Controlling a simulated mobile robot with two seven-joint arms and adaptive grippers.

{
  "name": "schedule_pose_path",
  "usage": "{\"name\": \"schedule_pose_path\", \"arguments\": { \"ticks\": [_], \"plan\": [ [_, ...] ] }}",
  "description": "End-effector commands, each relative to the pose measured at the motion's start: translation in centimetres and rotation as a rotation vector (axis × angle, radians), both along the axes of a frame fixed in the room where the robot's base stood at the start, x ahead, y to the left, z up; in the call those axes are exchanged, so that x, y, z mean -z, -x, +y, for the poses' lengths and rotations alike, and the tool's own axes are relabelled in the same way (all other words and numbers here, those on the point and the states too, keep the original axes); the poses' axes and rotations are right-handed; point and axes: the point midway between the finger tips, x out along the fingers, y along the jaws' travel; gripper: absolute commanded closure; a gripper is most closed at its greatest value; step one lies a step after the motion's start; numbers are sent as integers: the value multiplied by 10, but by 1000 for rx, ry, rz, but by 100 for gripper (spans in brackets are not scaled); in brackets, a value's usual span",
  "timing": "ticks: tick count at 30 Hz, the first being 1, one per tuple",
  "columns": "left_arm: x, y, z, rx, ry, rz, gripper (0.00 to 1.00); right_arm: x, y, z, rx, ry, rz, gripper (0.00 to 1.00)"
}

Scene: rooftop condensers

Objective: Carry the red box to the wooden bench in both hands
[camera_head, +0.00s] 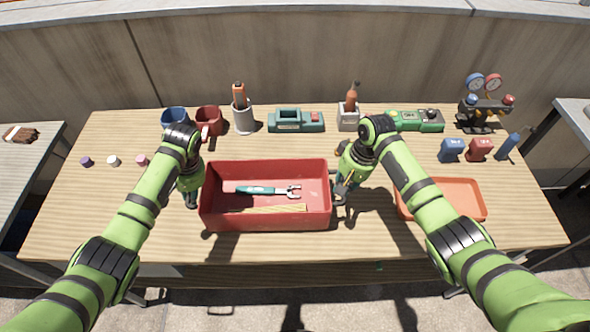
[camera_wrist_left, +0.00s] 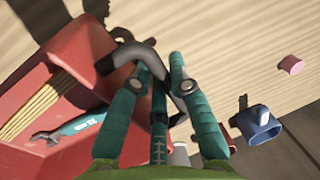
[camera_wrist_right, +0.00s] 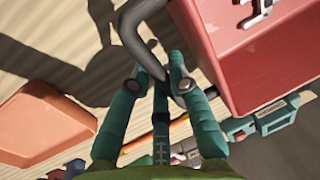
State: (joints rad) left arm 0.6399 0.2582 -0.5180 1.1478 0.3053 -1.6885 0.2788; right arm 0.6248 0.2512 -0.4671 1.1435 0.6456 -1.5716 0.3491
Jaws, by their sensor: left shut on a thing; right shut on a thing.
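The red box (camera_head: 265,223) is an open-topped tray in the middle of the head view, over the wooden worktop (camera_head: 110,225). A green-handled wrench (camera_head: 262,189) and thin yellow sticks (camera_head: 275,209) lie inside it. My left gripper (camera_head: 192,200) is at its left end, shut on a dark curved handle (camera_wrist_left: 126,53). My right gripper (camera_head: 338,200) is at its right end, shut on the other dark handle (camera_wrist_right: 132,38). The box looks level, with a shadow along its front side. I cannot tell how far it is above the worktop.
An orange tray (camera_head: 465,200) lies right of the box, partly behind my right arm. Small caps (camera_head: 113,160) lie at left. Side tables (camera_head: 22,165) stand at both edges.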

Motion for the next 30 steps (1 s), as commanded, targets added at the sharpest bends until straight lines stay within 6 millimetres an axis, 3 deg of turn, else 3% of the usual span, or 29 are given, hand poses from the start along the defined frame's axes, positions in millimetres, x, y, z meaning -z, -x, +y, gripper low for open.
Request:
{"name": "schedule_pose_path", "arguments": {
  "ticks": [7, 8, 9, 22, 26, 30],
  "plan": [
    [16, -1, 2, -3, -4, -3, 100, 16, -1, -2, 2, 2, -4, 100],
    [15, 0, 2, -3, -4, -1, 73, 16, 0, -2, 2, 4, 0, 73],
    [14, 0, 2, -2, -4, 0, 57, 14, 0, -2, 2, 4, 1, 57],
    [8, -1, -1, 0, 0, -2, 57, 14, 0, 0, 0, 1, 0, 57],
    [-10, -1, -4, 0, 0, -5, 57, 14, 0, 0, 0, 0, 0, 57],
    [-42, -1, -11, 0, 0, -7, 57, 14, 0, 0, 0, 0, 0, 57]
  ]
}}
